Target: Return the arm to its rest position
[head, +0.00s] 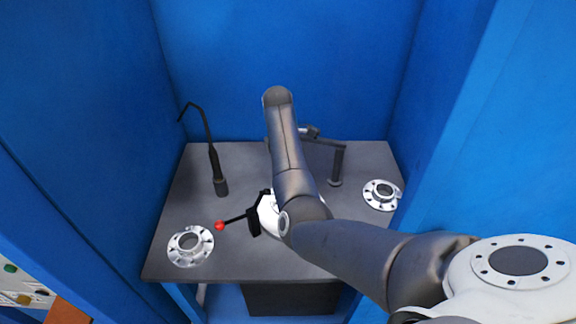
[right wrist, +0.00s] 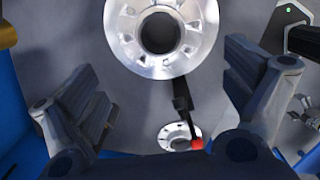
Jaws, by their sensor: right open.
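My right arm (head: 293,170) comes in from the right in the head view and arches over the grey table. It hides its own gripper there. In the right wrist view my right gripper (right wrist: 165,75) has its two fingers wide apart, with nothing held between them. A silver flanged part (right wrist: 116,38) shows large beyond the fingers at the top. A black lever with a red ball (head: 219,225) sticks out left of my arm; the ball also shows in the right wrist view (right wrist: 197,144). My left gripper is not in view.
One silver flange (head: 176,246) lies at the table's front left, another (head: 370,195) at the right. A black bent-neck stand (head: 220,186) is at the left; a grey post with a crossbar (head: 337,165) stands behind my arm. Blue walls (head: 270,50) close in the back and sides.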

